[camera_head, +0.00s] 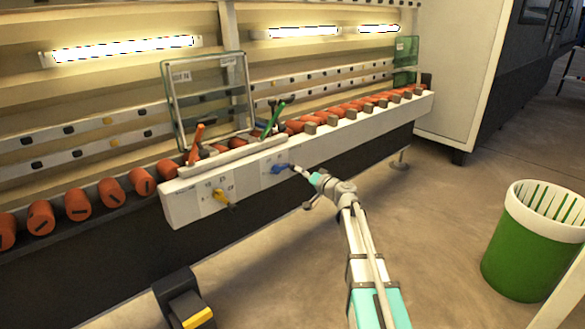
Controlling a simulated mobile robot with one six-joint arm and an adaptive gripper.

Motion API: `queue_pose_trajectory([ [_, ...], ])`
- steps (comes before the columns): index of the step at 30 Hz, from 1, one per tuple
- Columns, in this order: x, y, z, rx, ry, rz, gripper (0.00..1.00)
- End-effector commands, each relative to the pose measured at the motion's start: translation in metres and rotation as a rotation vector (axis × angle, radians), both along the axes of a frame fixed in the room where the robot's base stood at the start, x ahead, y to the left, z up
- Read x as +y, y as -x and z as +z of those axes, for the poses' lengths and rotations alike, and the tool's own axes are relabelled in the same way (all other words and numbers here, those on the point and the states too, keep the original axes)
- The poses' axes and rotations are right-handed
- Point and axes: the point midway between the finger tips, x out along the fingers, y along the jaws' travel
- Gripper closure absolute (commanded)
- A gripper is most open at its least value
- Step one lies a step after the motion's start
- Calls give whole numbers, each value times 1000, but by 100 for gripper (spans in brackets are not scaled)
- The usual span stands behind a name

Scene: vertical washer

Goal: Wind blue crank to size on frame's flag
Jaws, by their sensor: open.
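The blue crank (279,169) sits on the white front panel (250,183) of the washer, right of a yellow crank (222,197). My gripper (294,169) is at the blue crank's right side, open. It is too small to tell whether its fingers touch the crank or stand around it. A glass frame (207,100) stands upright on the conveyor above the panel. The scale marks by the blue crank are also unreadable.
An orange lever (196,144) and a green lever (272,120) rise above the panel. Orange rollers (112,192) line the conveyor. A yellow-topped pedal box (185,305) stands on the floor at the front. A green bin (530,250) stands at the right. Open floor lies between.

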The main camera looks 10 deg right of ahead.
Motion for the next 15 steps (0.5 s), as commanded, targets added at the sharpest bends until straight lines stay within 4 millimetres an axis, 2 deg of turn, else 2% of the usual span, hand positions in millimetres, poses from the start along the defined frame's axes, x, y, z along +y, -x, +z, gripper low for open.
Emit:
queue_pose_trajectory([
  [1, 5, -10, 0, 0, 0, 1, 30],
  [6, 19, -29, 0, 0, 0, 1, 30],
  [15, 31, -47, 0, 0, 0, 0, 30],
])
